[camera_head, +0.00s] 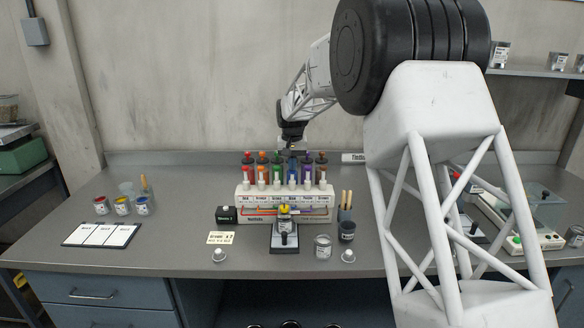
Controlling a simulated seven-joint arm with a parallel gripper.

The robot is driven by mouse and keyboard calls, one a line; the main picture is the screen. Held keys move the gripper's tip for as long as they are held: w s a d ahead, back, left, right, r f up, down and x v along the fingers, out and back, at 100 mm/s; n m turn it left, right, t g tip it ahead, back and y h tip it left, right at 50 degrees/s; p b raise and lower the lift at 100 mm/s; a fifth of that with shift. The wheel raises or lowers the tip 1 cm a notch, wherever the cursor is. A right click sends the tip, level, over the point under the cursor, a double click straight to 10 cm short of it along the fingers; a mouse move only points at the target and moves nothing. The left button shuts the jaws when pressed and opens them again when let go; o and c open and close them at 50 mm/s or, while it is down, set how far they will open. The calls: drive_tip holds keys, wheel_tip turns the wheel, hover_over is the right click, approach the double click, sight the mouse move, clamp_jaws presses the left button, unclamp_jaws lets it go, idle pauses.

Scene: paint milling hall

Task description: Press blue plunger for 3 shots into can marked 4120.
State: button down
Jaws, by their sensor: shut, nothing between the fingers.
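A white tinting dispenser (262,215) stands mid-bench with a row of coloured canisters and white-and-coloured plungers along its front. The blue canister (292,168) is right of the green one and left of the purple one. My gripper (291,147) is shut and empty, at the blue canister's top in the picture; whether it touches anything is too small to tell. A small can (285,226) stands on a dark stand (284,245) before the dispenser's middle. Another can (322,246) stands to its right on the bench. Can markings are too small to read, so I cannot tell which is 4120.
A note card (220,238) and a small black box (226,215) lie left of the stand. A dark cup (347,232) with wooden sticks behind it stands right. Paint pots (122,205) and a white sheet board (101,235) are far left. My arm hides part of the right side.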

drive_tip(key=shift+f, duration=0.45)
drive_tip(key=shift+r, duration=2.15)
drive_tip(key=shift+r, duration=0.1)
drive_tip(key=shift+r, duration=2.4)
drive_tip(key=shift+s, duration=0.1)
